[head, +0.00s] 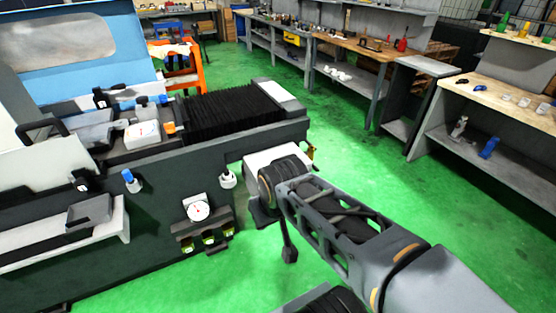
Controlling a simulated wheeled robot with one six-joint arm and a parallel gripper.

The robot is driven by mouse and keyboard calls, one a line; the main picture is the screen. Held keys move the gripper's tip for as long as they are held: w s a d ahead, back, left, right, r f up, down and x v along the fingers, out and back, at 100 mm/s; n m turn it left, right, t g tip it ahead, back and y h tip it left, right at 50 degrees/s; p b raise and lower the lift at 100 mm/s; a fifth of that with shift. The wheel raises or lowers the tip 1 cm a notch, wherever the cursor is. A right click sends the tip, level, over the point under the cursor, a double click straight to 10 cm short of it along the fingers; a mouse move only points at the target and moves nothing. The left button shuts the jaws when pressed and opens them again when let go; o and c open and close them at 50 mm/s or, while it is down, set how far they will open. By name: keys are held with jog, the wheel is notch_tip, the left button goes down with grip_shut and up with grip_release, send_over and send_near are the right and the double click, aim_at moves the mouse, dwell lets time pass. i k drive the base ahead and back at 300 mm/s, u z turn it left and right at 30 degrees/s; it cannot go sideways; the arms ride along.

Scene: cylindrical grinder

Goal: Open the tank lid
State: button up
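My arm reaches in from the lower right toward the right end of the grey grinder (150,170). A pale box-like thing with a flat top (262,157) stands beside the grinder's end, partly behind my arm; it may be the tank, and I cannot make out a lid edge or handle. My gripper (277,232) seems to be the dark parts hanging below the arm's far joint, in front of the pale box. Its fingers are too small and dark to tell whether they are open, and I see nothing clearly held.
The grinder carries a black bellows (230,105), a dial gauge (197,208) and a pale front ledge (70,240). Workbenches (340,45) and a shelf (505,160) line the right side. Green floor (340,150) is clear between grinder and benches.

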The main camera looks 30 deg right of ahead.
aim_at(256, 161)
jog(key=u, duration=0.3)
jog(key=i, duration=1.05)
jog(key=z, duration=0.65)
